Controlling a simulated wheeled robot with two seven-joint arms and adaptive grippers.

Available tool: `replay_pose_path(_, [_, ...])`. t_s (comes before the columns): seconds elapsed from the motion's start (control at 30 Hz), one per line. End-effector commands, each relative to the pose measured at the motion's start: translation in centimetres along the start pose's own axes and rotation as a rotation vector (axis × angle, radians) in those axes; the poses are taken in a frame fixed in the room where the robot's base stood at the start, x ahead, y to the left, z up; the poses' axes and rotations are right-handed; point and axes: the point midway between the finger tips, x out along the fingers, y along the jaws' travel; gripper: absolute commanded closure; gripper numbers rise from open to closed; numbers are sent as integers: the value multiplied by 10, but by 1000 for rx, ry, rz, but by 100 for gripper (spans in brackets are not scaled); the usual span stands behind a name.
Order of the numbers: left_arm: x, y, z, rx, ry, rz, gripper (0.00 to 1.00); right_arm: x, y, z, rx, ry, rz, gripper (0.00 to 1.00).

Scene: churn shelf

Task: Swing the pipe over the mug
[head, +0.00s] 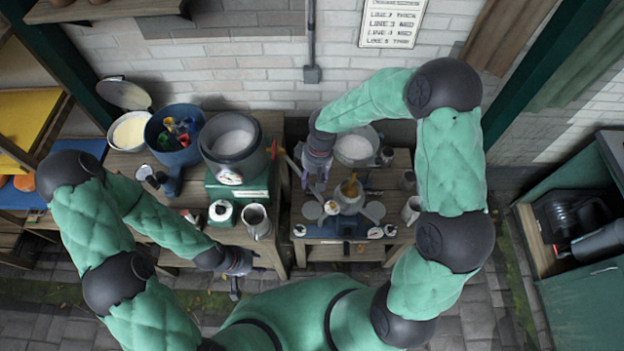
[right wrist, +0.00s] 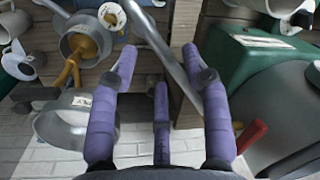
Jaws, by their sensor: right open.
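A grey metal bar, which looks like the pipe (right wrist: 152,40), runs diagonally through the right wrist view and passes between my right gripper's fingers. My right gripper (right wrist: 160,85) has purple fingers spread apart, not closed on the bar. In the head view my right gripper (head: 313,183) is at the left side of the right-hand table. A metal bowl (head: 350,198) with a brown piece stands on that table. A grey mug (head: 411,210) stands at its right edge; another grey mug (head: 256,220) stands on the left table. My left gripper (head: 237,272) is low, in front of the left table; its fingers are unclear.
A large grey pot (head: 234,143) sits on a green base (head: 243,188), close to my right gripper. A blue bucket (head: 173,138) stands further left. A metal pan (head: 355,148) is behind the bowl. Paved floor (head: 468,305) lies open in front.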

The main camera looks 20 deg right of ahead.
Motion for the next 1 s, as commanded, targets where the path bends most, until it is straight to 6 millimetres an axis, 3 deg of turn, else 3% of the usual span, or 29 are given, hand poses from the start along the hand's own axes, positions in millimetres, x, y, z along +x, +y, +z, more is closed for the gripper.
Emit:
replay_pose_path(0.2, [0, 0, 0, 0, 0, 0, 60, 16, 0, 0, 0, 0, -1, 53])
replay_pose_path(0.5, [0, 0, 0, 0, 0, 0, 60, 18, 0, 0, 0, 1, 0, 53])
replay_pose_path(0.67, [0, 0, 0, 0, 0, 0, 60, 17, 0, 0, 0, 1, 0, 98])
replay_pose_path(1.0, [2, -1, 0, 0, 0, 0, 60, 18, -4, -2, 6, 2, 0, 100])
